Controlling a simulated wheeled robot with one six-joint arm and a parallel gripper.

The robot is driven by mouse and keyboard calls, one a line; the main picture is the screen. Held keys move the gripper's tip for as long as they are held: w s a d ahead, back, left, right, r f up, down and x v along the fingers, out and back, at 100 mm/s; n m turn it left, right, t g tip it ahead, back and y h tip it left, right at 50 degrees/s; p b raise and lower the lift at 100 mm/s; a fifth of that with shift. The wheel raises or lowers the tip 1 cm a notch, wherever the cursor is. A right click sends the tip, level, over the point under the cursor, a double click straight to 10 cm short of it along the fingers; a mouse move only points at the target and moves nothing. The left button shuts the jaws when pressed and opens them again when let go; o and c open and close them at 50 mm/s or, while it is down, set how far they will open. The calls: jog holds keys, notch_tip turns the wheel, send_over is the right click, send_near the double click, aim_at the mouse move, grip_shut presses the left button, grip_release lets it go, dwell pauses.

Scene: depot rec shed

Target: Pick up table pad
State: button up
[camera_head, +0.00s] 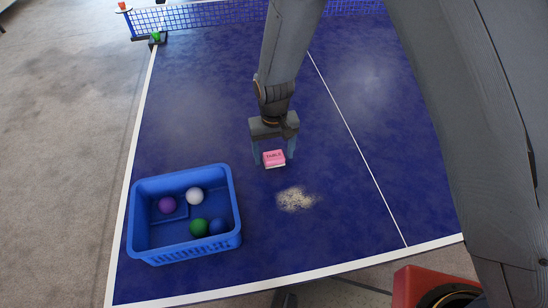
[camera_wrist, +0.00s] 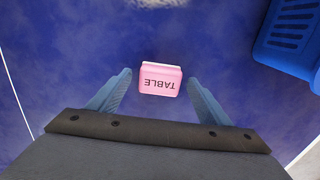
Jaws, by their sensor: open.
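The table pad is a small pink block (camera_head: 274,158) with a paler lower edge, lying on the blue table. In the wrist view the pink pad (camera_wrist: 161,79) shows the word "TABLE" upside down. My gripper (camera_head: 273,160) is open, with its two blue fingers on either side of the pad in the head view. In the wrist view my gripper (camera_wrist: 159,82) has one finger left and one right of the pad, with gaps on both sides. Whether the fingertips are down at the pad's height I cannot tell.
A blue basket (camera_head: 135,228) with several coloured balls stands left of the pad; its edge shows in the wrist view (camera_wrist: 290,38). A pale speckled patch (camera_head: 296,199) lies in front of the pad. The net (camera_head: 200,14) crosses the far end. Table right of the pad is clear.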

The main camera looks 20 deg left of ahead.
aim_at(274, 156)
jog(key=shift+c, duration=0.2)
jog(key=c, duration=1.1)
jog(key=shift+r, duration=0.15)
notch_tip(274, 156, up, 10)
jog(key=b, duration=0.2)
jog(key=shift+b, duration=0.35)
